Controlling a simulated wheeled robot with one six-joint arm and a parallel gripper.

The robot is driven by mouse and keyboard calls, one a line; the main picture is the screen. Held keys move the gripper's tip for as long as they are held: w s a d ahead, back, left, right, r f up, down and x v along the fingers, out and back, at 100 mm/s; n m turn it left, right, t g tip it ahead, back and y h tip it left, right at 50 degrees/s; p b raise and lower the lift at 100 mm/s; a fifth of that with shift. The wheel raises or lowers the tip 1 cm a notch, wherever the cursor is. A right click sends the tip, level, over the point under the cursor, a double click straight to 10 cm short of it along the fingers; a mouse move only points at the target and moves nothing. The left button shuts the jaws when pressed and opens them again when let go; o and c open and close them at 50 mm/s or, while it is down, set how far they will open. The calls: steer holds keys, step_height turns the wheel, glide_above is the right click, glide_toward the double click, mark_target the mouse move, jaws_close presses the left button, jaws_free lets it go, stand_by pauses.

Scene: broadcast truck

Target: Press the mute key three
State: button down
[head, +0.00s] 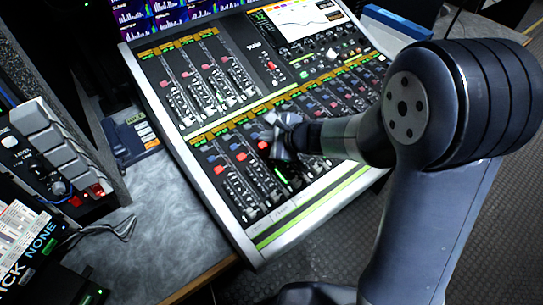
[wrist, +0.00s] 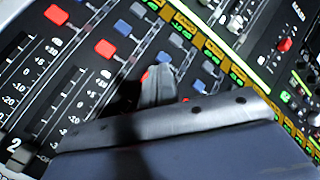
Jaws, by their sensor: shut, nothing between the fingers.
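The mixing console (head: 185,128) has rows of channel strips with red and blue square keys. In the head view, my gripper (head: 281,122) is over the lower bank, hiding part of the keys there. In the wrist view, its shut, empty fingers (wrist: 158,82) point down at the strips. A red key (wrist: 105,48) shows left of the fingers, and another red key (wrist: 56,14) lies farther left. A red patch at the fingertips is mostly hidden. A number 2 is printed at lower left; no number 3 is legible. I cannot tell whether the fingers touch a key.
Blue keys (wrist: 123,27) sit close above the red ones. Fader knobs (head: 251,214) stand along the lower strips. A console screen (head: 303,22) is at the top.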

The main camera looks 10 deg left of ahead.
steer(key=shift+f, duration=0.2)
stand_by(0.4)
steer(key=shift+f+b, duration=0.3)
steer(key=shift+b, duration=0.35)
steer(key=shift+w+a+f+b, duration=0.1)
steer(key=shift+f+b, duration=0.35)
steer(key=shift+b, duration=0.15)
stand_by(0.3)
steer(key=shift+r, duration=0.1)
steer(key=shift+r+p, duration=0.65)
steer(key=shift+r, duration=0.2)
step_height(320, 180, up, 6)
steer(key=p, duration=0.4)
steer(key=shift+s+d+p, duration=0.35)
steer(key=shift+s+d, duration=0.05)
